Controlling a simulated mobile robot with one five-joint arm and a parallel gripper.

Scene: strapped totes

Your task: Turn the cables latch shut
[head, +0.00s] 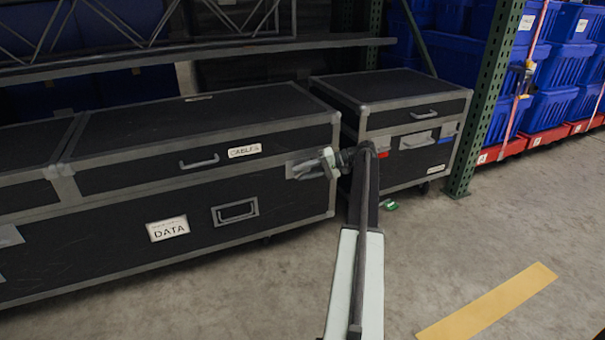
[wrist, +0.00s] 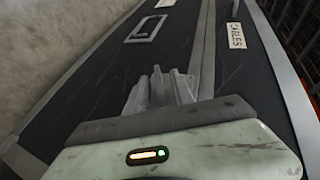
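The long black case with grey edging (head: 120,235) carries a "CABLES" label (head: 244,150) on its lid; the label also shows in the wrist view (wrist: 236,35). My gripper (head: 308,168) is at the case's front face near its right end, right of the label and around the lid seam. A grey metal patch shows at its tips, probably the latch, but the gripper mostly covers it. In the wrist view my gripper's grey fingers (wrist: 165,90) are close together against the case front. I cannot tell whether they hold the latch or which way it is turned.
A "DATA" label (head: 168,229) and a recessed handle (head: 235,212) are on the lower front. A smaller black case (head: 400,115) stands to the right, behind my arm. A green rack post (head: 490,95) and blue totes (head: 560,75) are further right.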

